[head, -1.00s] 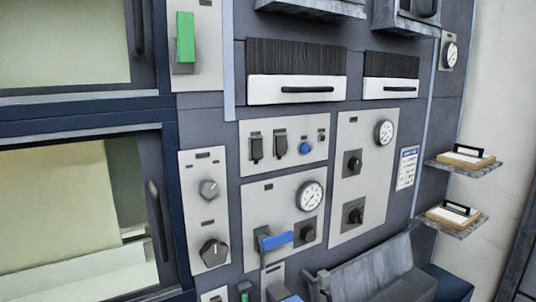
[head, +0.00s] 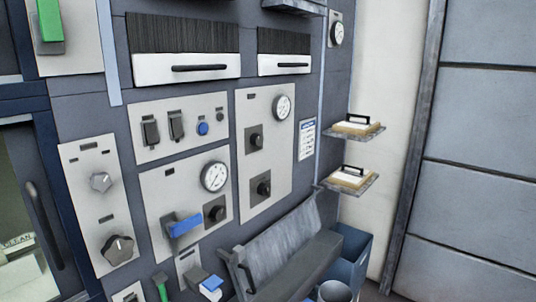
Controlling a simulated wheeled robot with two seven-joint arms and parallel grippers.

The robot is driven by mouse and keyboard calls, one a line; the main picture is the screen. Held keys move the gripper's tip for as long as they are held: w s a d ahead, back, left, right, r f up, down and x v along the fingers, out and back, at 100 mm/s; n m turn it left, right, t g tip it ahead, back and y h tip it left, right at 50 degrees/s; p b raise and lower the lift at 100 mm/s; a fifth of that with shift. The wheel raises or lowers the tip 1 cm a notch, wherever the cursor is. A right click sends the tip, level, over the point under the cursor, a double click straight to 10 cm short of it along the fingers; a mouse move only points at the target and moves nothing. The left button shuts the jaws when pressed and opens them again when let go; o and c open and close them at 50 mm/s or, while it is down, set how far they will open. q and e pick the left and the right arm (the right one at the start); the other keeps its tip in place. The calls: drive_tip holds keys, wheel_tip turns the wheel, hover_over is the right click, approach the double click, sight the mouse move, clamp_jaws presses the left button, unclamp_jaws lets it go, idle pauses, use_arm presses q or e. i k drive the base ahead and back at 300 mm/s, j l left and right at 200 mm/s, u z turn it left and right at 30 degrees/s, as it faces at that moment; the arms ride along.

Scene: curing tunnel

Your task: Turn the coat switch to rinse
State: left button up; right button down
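No label reading coat or rinse is legible, so I cannot tell which control is the coat switch. A narrow grey panel (head: 72,160) at the left carries a light grey knob (head: 101,182) and a larger dark grey knob (head: 117,248) below it. A middle panel (head: 160,205) holds a round gauge (head: 214,176), a black knob (head: 215,212) and a blue-handled lever (head: 184,225). A tall panel (head: 275,195) has a gauge (head: 282,108) above two black knobs, the upper one (head: 255,139) and the lower one (head: 262,187). Neither gripper is in view.
An upper panel (head: 150,110) has two black switches and a blue button (head: 202,128). A grey trough (head: 285,250) juts out at the bottom, beside a blue bin (head: 352,250). Two small shelves (head: 368,134) hold trowel-like tools. A green handle (head: 48,20) is at top left.

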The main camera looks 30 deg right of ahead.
sight(263, 189)
drive_tip(key=i+l, duration=0.1)
drive_tip(key=l, duration=0.5)
drive_tip(key=i+l, duration=0.15)
drive_tip(key=l, duration=0.5)
drive_tip(key=i+l+u, duration=0.1)
drive_tip(key=l, duration=0.5)
drive_tip(key=i+l, duration=0.1)
drive_tip(key=l, duration=0.5)
drive_tip(key=i+l, duration=0.1)
drive_tip(key=l, duration=0.55)
drive_tip(key=u, duration=0.05)
